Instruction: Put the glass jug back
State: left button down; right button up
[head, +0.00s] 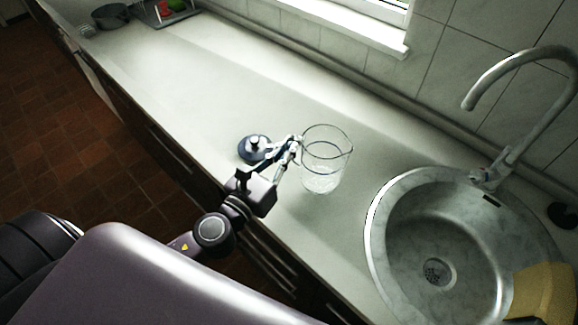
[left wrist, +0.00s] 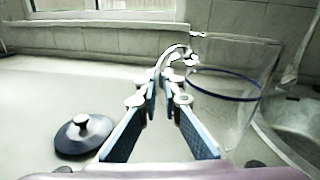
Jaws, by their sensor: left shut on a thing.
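My right gripper is not in view.
A dark blue lid (head: 254,142) with a knob lies on the counter left of the jug. The round sink (head: 400,235) with its tap (head: 520,75) is at right, with a yellow cloth or sponge (head: 545,292). A dark pot (head: 112,17) stands far left. The counter between is clear.

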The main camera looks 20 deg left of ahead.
pick_arm(q)
jog(key=shift+f+b, duration=0.3)
jog(key=shift+f, duration=0.35)
notch_tip(320, 180, down, 3)
jog(key=shift+f+b, duration=0.15)
jog(key=shift+b, duration=1)
jog(key=shift+f, duration=0.1)
jog(key=c, duration=2.1)
grip_release()
jog(key=shift+f, duration=0.15)
